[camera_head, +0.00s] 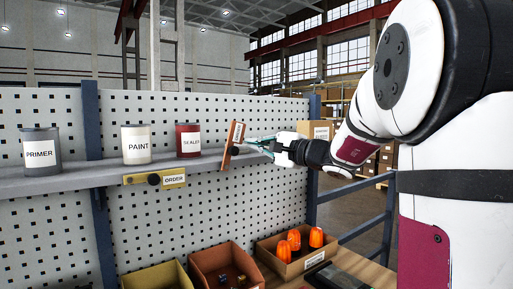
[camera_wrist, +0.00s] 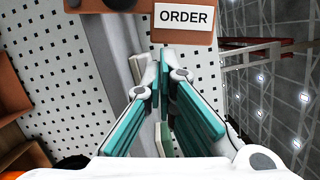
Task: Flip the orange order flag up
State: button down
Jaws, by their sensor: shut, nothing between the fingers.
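The orange order flag (camera_head: 237,134) is a narrow plate with a white label at the right end of the shelf edge. It stands close to upright, leaning slightly right at its top, with a dark knob on its lower part. In the wrist view the flag (camera_wrist: 184,38) crosses the top of the picture, its label reading ORDER; its far end is cut off. My gripper (camera_head: 263,147) is just right of the flag. In the wrist view the gripper's fingers (camera_wrist: 164,78) are together, with nothing between them. I cannot tell whether they touch the flag.
A yellow order flag (camera_head: 174,179) lies level on the shelf edge (camera_head: 75,177) further left. Primer (camera_head: 41,151), paint (camera_head: 136,146) and sealer (camera_head: 188,142) cans stand on the shelf. Below are bins, one box (camera_head: 292,267) holding orange lamps. A pegboard (camera_head: 150,235) backs everything.

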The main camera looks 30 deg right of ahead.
jog(key=a+r+n+b, duration=0.1)
jog(key=b, duration=0.1)
jog(key=r+n+b, duration=0.1)
jog(key=n, duration=0.1)
jog(key=shift+a+b, duration=0.35)
jog(key=shift+b, duration=0.05)
jog(key=shift+f, duration=0.1)
